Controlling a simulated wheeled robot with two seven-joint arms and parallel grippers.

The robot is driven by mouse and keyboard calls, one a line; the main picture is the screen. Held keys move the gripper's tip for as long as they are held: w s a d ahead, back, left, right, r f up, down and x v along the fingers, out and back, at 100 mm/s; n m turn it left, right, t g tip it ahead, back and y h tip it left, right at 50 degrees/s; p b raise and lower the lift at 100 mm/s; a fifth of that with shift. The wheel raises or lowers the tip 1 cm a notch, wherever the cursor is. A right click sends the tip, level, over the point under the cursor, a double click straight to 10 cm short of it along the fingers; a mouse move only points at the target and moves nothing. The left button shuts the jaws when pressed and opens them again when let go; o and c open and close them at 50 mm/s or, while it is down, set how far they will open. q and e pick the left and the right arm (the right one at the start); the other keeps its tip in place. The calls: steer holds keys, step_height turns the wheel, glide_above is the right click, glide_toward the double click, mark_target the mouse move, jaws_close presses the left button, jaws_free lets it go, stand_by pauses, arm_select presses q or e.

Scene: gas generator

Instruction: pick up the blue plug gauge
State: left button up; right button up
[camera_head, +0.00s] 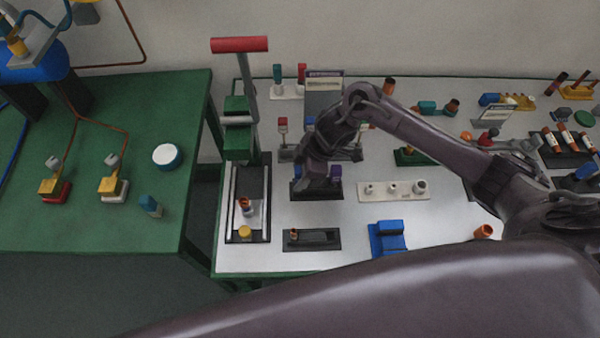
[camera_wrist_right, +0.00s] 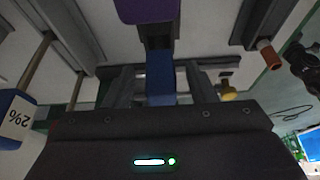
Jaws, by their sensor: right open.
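My right gripper (camera_head: 314,182) points down over a small dark stand (camera_head: 328,195) near the middle of the white-topped table. In the right wrist view the fingers of my right gripper (camera_wrist_right: 160,88) are open, one on each side of a blue upright piece (camera_wrist_right: 160,76), which looks like the blue plug gauge. Whether they touch it I cannot tell. A purple piece (camera_wrist_right: 148,10) shows just beyond it in that view. In the head view a blue-purple piece (camera_head: 336,172) stands right of my gripper; my gripper hides most of the stand. My left gripper is out of view.
A blue block (camera_head: 388,240) and a dark tray (camera_head: 312,240) lie nearer. A tall red-handled press (camera_head: 240,46) stands left. A "2%" block (camera_wrist_right: 15,118) shows in the right wrist view.

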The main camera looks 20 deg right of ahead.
steer(key=shift+f, duration=0.15)
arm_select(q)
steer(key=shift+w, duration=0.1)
arm_select(e)
steer(key=c, duration=0.9)
steer(key=shift+r, duration=0.2)
